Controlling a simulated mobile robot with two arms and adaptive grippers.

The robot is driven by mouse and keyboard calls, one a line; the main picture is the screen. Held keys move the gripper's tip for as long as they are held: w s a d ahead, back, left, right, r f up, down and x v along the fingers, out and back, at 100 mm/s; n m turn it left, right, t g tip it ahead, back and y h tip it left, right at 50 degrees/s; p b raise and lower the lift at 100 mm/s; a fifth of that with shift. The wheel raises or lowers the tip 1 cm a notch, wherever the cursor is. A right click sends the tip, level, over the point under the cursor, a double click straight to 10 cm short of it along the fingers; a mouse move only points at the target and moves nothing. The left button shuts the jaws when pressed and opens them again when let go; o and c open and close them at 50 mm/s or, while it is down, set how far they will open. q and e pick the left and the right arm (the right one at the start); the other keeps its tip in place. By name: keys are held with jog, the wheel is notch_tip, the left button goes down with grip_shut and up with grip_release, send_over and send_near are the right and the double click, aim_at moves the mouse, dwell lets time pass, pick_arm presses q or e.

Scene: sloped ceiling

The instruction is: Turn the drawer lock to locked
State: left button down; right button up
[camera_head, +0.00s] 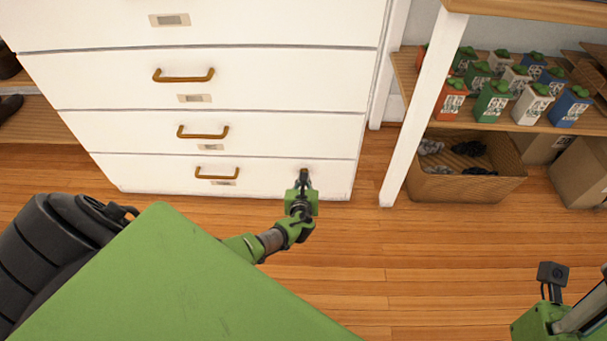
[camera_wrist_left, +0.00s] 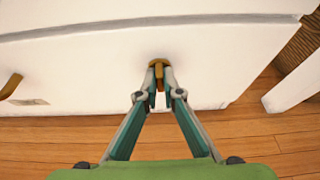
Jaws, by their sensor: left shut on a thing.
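The white drawer unit (camera_head: 290,80) stands ahead of me with its drawers closed. The brass drawer lock (camera_wrist_left: 159,62) sits on the bottom drawer front, towards its right end. Its small turning piece points downward, roughly upright in the left wrist view. My left gripper (camera_head: 304,178) is at the lock, and in the left wrist view its fingertips (camera_wrist_left: 161,77) are shut on the turning piece from both sides. In the head view the gripper hides most of the lock. Part of my right arm shows at the lower right, but its fingers are not visible.
The bottom drawer has a brass handle (camera_head: 216,174) left of the lock. A white post (camera_head: 425,110) and a shelf with small cartons stand to the right, above a wicker basket (camera_head: 465,185). The wooden floor (camera_head: 400,260) in front is clear.

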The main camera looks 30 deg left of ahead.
pick_arm(q)
jog(key=shift+w+r, duration=0.1)
jog(key=shift+w, duration=0.05)
dwell(0.4)
jog(key=c, duration=2.2)
grip_release()
jog(key=v, duration=1.2)
